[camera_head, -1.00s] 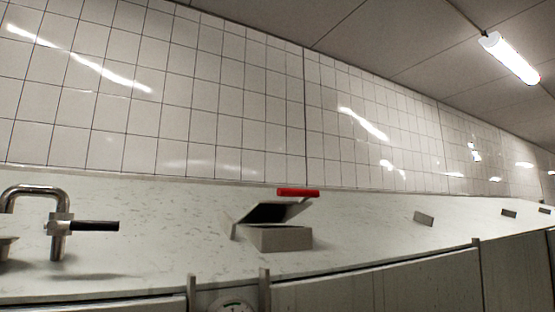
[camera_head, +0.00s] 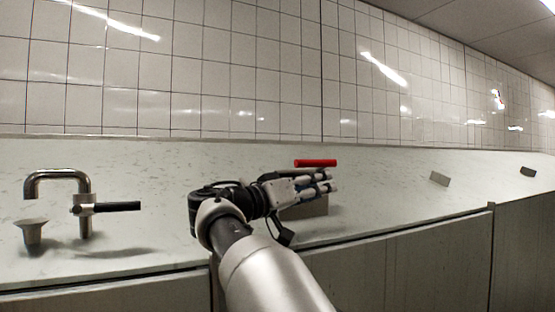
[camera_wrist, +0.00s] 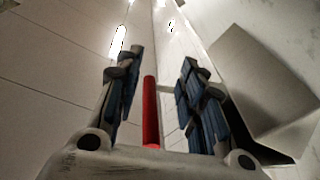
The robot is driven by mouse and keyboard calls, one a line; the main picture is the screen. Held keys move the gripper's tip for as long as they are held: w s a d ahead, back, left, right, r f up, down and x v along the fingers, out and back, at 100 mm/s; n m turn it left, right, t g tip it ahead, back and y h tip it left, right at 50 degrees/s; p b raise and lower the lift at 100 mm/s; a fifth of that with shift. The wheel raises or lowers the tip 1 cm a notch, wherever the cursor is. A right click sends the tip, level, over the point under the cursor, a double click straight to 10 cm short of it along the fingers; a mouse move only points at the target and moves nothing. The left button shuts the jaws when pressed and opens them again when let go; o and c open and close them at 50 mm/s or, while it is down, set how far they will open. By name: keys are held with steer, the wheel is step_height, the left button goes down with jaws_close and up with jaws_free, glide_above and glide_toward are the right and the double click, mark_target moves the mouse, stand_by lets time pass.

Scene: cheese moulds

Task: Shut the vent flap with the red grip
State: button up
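The red grip (camera_head: 316,163) is a short bar showing just above my gripper (camera_head: 328,183) in the head view. The grey vent box (camera_head: 312,209) stands on the counter behind my gripper, which hides most of its flap. In the wrist view my gripper (camera_wrist: 163,65) is open, its two dark-padded fingers apart. The red grip (camera_wrist: 151,110) shows in the space between them, nearer the left finger; I cannot tell whether it touches. A grey panel of the vent (camera_wrist: 265,80) lies to the right of the fingers, with a dark area below it.
A bent metal tap (camera_head: 60,180) with a black handle (camera_head: 118,207) stands at the left of the pale counter (camera_head: 160,165). Small grey blocks (camera_head: 440,178) lie farther right. A tiled wall (camera_head: 220,90) rises behind.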

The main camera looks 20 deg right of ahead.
mark_target(298, 167)
steer(key=a+r+m+h, duration=0.1)
steer(key=w+a+r+m+h, duration=0.1)
steer(key=a+r+m+g+h, duration=0.1)
steer(key=a+r, duration=0.1)
steer(key=shift+w+m+h, duration=0.3)
steer(key=shift+w+m, duration=0.05)
steer(key=shift+m, duration=0.05)
steer(key=shift+d+r, duration=0.25)
steer(key=p+x, duration=0.3)
steer(key=x, duration=0.4)
jaws_close()
